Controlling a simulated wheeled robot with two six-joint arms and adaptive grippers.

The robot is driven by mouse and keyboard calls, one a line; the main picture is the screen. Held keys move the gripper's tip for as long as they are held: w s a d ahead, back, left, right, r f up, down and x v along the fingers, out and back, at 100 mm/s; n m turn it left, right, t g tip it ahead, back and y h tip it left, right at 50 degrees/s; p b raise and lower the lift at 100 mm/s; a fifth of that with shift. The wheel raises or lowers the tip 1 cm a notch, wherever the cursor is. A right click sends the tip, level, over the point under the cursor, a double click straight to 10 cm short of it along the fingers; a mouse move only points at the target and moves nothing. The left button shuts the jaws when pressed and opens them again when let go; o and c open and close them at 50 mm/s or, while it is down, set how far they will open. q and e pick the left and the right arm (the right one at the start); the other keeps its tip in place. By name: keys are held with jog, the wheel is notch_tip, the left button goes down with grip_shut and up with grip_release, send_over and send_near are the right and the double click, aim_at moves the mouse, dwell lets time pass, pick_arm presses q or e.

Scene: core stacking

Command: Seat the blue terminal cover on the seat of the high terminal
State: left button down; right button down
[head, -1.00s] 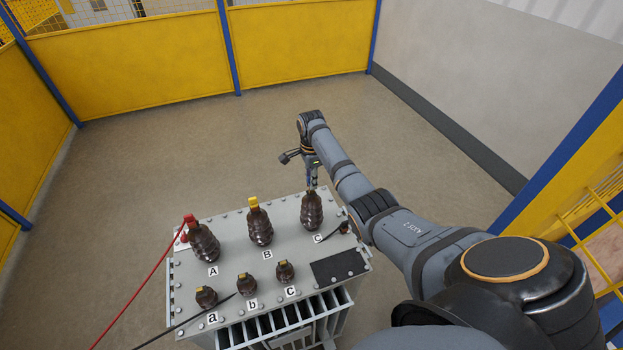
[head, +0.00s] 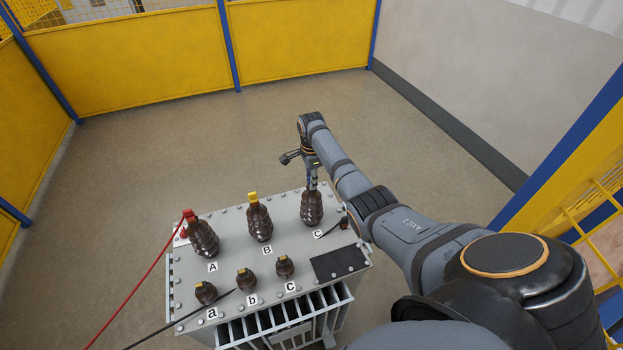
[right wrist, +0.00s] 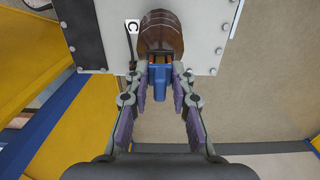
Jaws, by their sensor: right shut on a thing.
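The blue terminal cover (right wrist: 160,80) sits between the fingertips of my right gripper (right wrist: 159,76), which is shut on it. In the right wrist view the cover is at the end of the brown high terminal labelled C (right wrist: 161,33) and overlaps its tip; I cannot tell whether it is fully down. In the head view my right gripper (head: 312,184) points down onto the top of high terminal C (head: 312,208), and the cover is too small to make out. My left gripper is not in view.
High terminal A (head: 204,240) has a red cap and lead; high terminal B (head: 259,223) has a yellow cap. Small terminals (head: 246,280) stand along the front of the grey transformer top (head: 228,262). A black lead (head: 190,319) crosses its front left. Yellow fencing stands behind.

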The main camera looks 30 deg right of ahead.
jog(key=c, duration=1.1)
grip_release()
notch_tip(320, 180, up, 12)
